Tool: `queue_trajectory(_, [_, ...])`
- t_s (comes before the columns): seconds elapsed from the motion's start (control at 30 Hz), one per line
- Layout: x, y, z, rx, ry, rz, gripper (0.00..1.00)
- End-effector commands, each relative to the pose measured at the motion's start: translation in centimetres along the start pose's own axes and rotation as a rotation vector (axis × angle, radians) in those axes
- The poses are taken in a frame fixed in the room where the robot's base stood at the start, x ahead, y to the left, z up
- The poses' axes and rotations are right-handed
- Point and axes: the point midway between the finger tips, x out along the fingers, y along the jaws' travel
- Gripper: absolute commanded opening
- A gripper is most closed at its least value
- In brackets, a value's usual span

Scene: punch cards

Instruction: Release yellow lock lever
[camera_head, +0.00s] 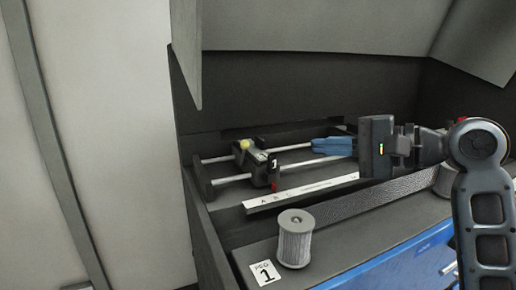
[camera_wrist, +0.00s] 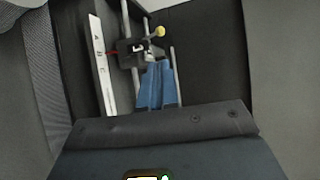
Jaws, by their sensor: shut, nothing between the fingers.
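The yellow lock lever shows as a yellow round knob (camera_head: 245,144) on top of a dark sliding carriage (camera_head: 256,166), which sits across two metal rails. The knob also shows in the wrist view (camera_wrist: 159,31), just beyond my fingertips and slightly to one side. My gripper (camera_head: 314,146) has blue fingers, shut with nothing between them. In the head view it is to the right of the carriage, pointing left, apart from the knob. In the wrist view the fingertips (camera_wrist: 160,63) appear close to the carriage; contact cannot be told.
A white ruler strip (camera_head: 300,192) with letters lies in front of the rails. A grey ribbed cylinder (camera_head: 295,240) stands on the front ledge beside a card marked "1" (camera_head: 265,273). Dark walls (camera_head: 185,100) enclose the rails at left and back.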

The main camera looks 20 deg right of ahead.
Motion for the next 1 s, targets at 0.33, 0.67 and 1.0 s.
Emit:
queue_trajectory(0.33, [1.0, 0.0, 0.1, 0.0, -0.002, 0.001, 0.0])
queue_trajectory(0.67, [6.8, -0.1, 0.1, -0.001, -0.002, 0.002, 0.0])
queue_trajectory(1.0, [12.5, -0.1, 0.0, -0.002, -0.001, 0.002, 0.0])
